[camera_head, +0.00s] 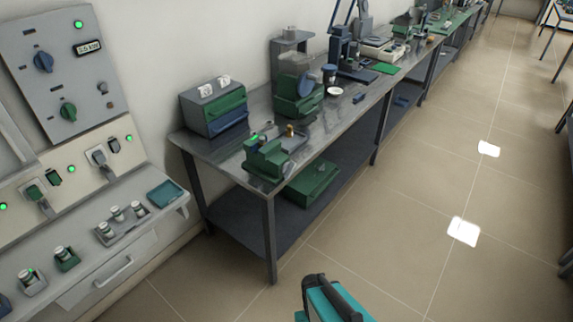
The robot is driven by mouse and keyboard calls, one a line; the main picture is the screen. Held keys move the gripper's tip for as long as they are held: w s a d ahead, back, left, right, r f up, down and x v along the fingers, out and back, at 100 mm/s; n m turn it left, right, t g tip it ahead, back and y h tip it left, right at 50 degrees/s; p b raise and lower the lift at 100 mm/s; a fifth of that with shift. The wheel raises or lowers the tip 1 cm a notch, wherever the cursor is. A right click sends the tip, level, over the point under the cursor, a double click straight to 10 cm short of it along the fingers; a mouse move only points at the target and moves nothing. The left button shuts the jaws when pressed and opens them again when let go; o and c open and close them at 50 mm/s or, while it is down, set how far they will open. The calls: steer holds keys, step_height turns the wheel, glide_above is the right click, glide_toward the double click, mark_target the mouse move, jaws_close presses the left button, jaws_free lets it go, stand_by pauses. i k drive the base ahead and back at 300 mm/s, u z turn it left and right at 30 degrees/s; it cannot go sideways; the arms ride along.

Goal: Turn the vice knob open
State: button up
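A small green vice-like device (264,162) stands at the near end of the long metal bench. It has a brighter green part on top and a small brass-coloured piece (290,131) beside it. Which part is the vice knob is too small to tell. A teal and black part of my own body shows at the bottom edge, apart from the bench. No fingertips of my gripper can be made out, and nothing of mine touches the device.
The metal bench (210,145) runs away along the wall, carrying a grey box with green and blue drawers (214,106) and several instruments. A green case (312,184) sits on its lower shelf. A control console (65,65) stands at left.

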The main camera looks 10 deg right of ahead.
mark_target(288, 168)
steer(key=i, duration=0.65)
steer(key=u, duration=0.15)
steer(key=k, duration=0.95)
steer(key=u, duration=0.65)
steer(key=k, duration=0.5)
steer(key=u, duration=0.45)
steer(key=i, duration=1.3)
steer(key=z, duration=0.35)
